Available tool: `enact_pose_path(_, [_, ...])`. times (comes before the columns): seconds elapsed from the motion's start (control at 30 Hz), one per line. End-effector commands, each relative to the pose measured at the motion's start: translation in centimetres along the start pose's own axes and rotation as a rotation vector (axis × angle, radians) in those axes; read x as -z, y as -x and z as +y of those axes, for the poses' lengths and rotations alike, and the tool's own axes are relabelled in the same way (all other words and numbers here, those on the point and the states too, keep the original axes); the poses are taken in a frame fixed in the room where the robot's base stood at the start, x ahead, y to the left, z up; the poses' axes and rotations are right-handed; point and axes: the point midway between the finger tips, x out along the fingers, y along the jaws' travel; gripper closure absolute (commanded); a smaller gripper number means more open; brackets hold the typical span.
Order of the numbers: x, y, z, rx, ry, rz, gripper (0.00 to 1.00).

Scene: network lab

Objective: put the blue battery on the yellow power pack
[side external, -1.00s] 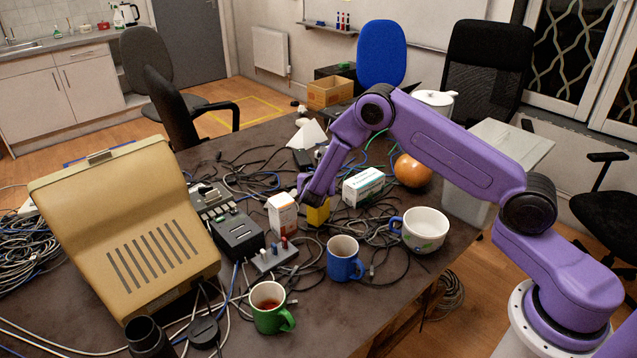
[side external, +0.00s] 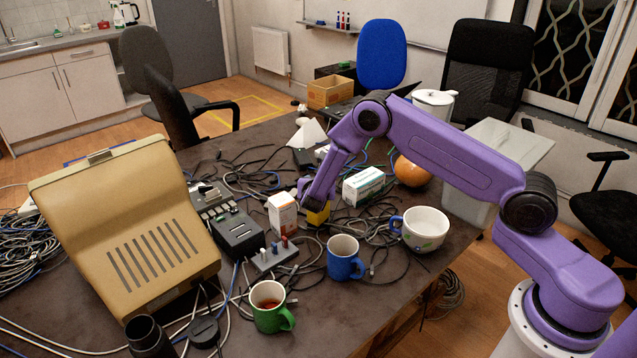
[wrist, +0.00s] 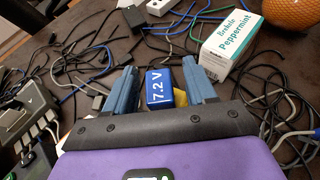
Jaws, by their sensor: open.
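The blue battery (wrist: 159,87), marked "7.2 V", is between the two fingers of my gripper (wrist: 161,80) in the wrist view. Gaps show between it and the fingers, which are open. A corner of the yellow power pack (wrist: 181,97) shows at the battery's lower right, beside the right finger. In the side view the power pack (side external: 318,217) is on the table directly below my gripper (side external: 316,200), which hides its upper part. I cannot make out the battery in that view. Whether the battery rests on the pack or beside it, I cannot tell.
A white-orange box (side external: 283,214) stands just left of the pack, and a white-green tea box (side external: 363,186) behind right. A blue mug (side external: 344,260), a white bowl-like cup (side external: 425,230) and a grey power strip (side external: 273,256) are near. Loose cables cover the table around.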

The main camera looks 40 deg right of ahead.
Motion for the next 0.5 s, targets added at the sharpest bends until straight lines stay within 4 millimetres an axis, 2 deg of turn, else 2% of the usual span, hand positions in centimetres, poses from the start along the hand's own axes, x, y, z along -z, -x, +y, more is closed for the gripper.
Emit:
enact_pose_path(0.17, [-0.1, 1.9, 0.1, -0.003, 0.001, 0.001, 0.45])
enact_pose_path(0.5, [-0.2, 8.6, 0.1, -0.004, 0.001, 0.0, 0.45])
